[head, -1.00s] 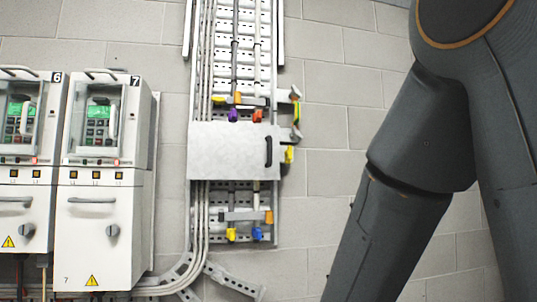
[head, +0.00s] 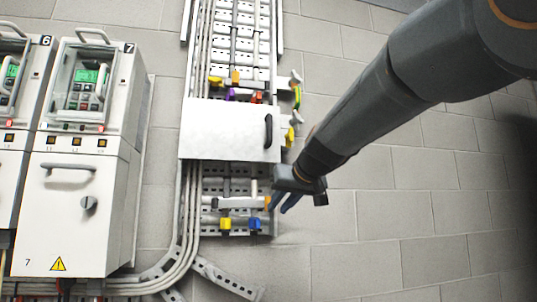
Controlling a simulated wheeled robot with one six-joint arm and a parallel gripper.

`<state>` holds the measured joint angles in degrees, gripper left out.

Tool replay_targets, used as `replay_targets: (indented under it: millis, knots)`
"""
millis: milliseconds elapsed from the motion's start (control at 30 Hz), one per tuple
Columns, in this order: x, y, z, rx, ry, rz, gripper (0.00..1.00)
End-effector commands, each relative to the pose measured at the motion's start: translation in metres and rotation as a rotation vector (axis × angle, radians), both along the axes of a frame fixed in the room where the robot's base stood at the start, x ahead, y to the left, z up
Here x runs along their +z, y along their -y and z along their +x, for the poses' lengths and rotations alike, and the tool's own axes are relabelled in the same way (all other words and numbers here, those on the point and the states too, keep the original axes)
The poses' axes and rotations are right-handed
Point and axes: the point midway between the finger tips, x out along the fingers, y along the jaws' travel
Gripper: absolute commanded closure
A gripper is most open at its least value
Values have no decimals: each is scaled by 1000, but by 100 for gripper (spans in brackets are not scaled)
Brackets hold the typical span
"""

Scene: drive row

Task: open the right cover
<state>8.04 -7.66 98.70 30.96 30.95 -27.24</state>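A pale grey flat cover (head: 222,130) lies across the vertical cable tray, with a dark upright bar handle (head: 268,131) near its right edge. It looks closed. Drive cabinet 7 (head: 75,170) also has a clear-windowed upper cover (head: 88,85) with a pale handle, and it looks closed too. My gripper (head: 281,203) is below and slightly right of the grey cover's handle, apart from it.
Coloured clamps and connectors sit above and below the grey cover, with a yellow one (head: 226,224) and a blue one (head: 254,224) below. A green-yellow cable (head: 297,97) sticks out to the right. Cabinet 6 (head: 12,150) is at far left. Bare block wall lies right of the tray.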

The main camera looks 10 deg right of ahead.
Motion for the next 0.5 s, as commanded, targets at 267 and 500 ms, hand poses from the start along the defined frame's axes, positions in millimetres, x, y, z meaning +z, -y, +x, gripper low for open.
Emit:
replay_targets:
  millis: [267, 500]
  knots:
    - [160, 0, -19, 44, 351, -26, 78]
    - [222, -5, -44, 65, 482, -47, 78]
